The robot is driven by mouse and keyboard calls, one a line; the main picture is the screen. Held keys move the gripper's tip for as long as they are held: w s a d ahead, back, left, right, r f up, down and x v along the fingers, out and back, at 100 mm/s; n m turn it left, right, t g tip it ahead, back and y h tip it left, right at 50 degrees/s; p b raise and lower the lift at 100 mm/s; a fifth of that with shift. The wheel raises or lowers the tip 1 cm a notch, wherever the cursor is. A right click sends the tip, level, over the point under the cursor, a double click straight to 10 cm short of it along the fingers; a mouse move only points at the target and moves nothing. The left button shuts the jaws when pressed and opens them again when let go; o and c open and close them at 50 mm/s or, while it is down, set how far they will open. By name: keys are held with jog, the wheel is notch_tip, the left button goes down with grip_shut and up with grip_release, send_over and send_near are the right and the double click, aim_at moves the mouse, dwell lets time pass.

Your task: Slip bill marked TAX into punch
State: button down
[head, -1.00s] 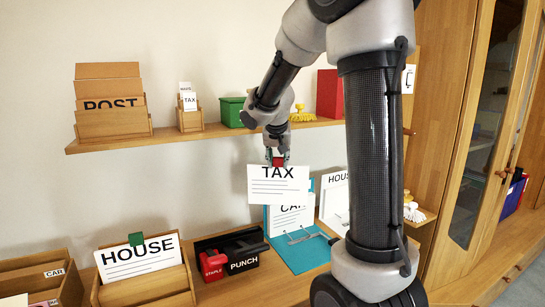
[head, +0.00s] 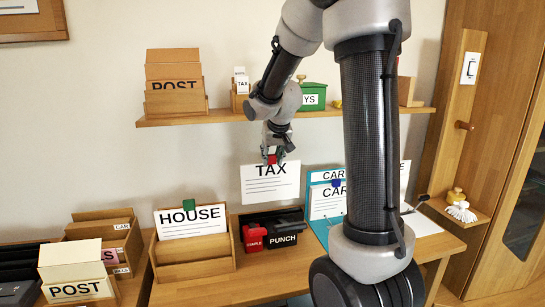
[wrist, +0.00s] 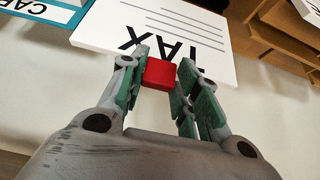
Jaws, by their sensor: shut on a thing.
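The white bill marked TAX (head: 270,184) hangs upright from my gripper (head: 272,157), which is shut on the small red block at the bill's top edge. In the wrist view the red block (wrist: 159,73) sits between the fingers and the bill (wrist: 165,28) extends beyond it. The black punch labelled PUNCH (head: 285,239) stands on the desk in a dark tray, below and slightly right of the bill. The bill is held in the air above it, apart from it. The punch's slot cannot be made out.
A red stapler (head: 254,238) stands left of the punch. A wooden holder with the HOUSE bill (head: 191,221) is further left. A blue CAR folder (head: 319,222) stands right, close to the bill. A shelf (head: 220,115) runs above.

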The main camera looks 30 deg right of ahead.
aim_at(272, 172)
jog(key=shift+f, duration=0.1)
jog(key=shift+f, duration=2.3)
jog(key=c, duration=1)
grip_release()
jog(key=shift+o, duration=0.5)
jog(key=o, duration=0.4)
notch_tip(272, 172, up, 8)
